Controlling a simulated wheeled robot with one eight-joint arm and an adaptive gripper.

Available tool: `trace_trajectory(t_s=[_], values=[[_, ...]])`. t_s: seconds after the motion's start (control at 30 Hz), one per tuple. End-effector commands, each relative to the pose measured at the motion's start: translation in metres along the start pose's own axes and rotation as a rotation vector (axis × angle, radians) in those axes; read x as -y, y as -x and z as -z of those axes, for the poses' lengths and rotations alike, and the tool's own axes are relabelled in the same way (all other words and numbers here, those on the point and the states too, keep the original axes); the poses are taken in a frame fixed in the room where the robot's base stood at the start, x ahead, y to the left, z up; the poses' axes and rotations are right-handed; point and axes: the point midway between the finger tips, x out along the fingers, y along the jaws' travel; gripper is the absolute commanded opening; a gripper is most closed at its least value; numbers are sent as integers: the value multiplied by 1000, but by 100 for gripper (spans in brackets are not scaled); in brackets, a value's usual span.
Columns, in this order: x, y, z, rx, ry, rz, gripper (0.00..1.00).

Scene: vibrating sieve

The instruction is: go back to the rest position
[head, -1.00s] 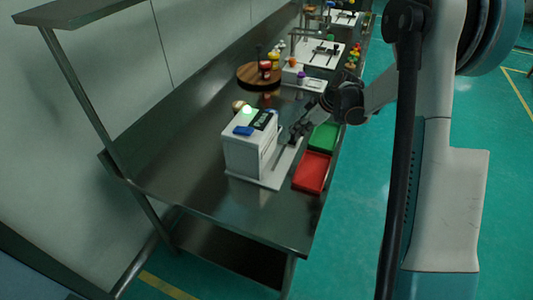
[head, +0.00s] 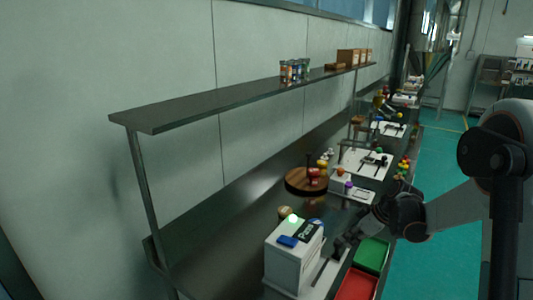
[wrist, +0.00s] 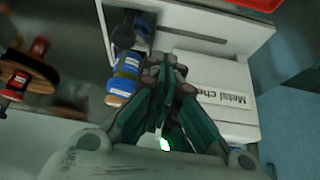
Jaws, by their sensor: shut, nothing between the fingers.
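My gripper (head: 345,243) is beside the upper right of a white box-shaped machine (head: 283,268) on the metal bench. In the wrist view its dark green fingers (wrist: 168,68) are together, with nothing visible between them. The machine has a lit green light (head: 293,219), a blue part (head: 287,241) and a dark panel on top. In the wrist view its label (wrist: 228,98) reads "Metal che", with the remainder cut off. I cannot tell whether the fingers touch the machine.
A green tray (head: 371,255) and a red tray (head: 357,285) lie right of the machine. A round wooden board (head: 306,181) with small items stands behind, near more white stations (head: 364,163). A metal shelf (head: 240,98) runs above the bench. The green floor (head: 432,150) at right is open.

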Motion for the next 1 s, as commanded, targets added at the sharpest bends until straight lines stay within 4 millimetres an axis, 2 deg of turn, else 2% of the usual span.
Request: trace_trajectory(t_s=[0.2,0.5,0.77,1.0], values=[[49,48,28,42,-118,-67,0],[119,105,44,69,-284,-181,0],[181,144,39,56,-417,-282,0],[232,174,19,19,-544,-366,0]])
